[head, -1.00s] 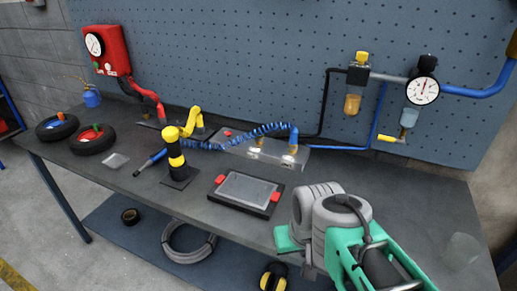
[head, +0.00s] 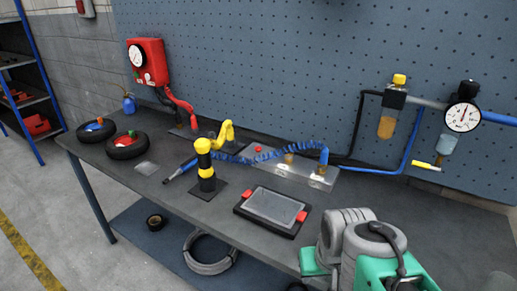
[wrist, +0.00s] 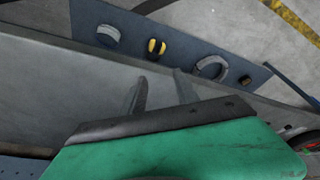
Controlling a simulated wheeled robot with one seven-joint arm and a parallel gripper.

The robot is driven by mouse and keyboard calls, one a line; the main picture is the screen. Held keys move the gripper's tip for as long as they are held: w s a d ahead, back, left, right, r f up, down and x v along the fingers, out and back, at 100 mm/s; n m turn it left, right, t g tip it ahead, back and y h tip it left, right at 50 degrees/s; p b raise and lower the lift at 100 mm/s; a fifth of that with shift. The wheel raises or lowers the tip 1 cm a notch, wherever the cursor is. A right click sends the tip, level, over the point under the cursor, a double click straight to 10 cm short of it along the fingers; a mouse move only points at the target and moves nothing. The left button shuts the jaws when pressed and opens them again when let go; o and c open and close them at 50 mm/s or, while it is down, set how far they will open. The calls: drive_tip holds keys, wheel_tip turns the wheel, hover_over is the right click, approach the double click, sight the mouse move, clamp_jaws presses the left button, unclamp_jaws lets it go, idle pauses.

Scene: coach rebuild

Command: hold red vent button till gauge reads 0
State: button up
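A small red button (head: 258,149) shows on a grey metal plate (head: 236,146) at the back of the bench, near the coiled blue hose. A red box (head: 153,65) with a white-faced gauge (head: 136,55) hangs on the wall at left; small buttons under its dial are too small to read. A second round gauge (head: 463,117) sits on the pipework at right. Neither reading is clear. In the wrist view my gripper (wrist: 160,77) has its two fingers apart with nothing between them. In the head view my arm is at the lower right, far from the buttons.
The black-and-yellow post (head: 205,165), the tablet-like panel (head: 270,206) with red corners and two small tyres (head: 128,145) stand on the bench (head: 130,190). A coiled blue hose (head: 255,156) crosses its middle. A blue shelf rack (head: 20,90) stands at far left.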

clamp_jaws()
idle(1.6)
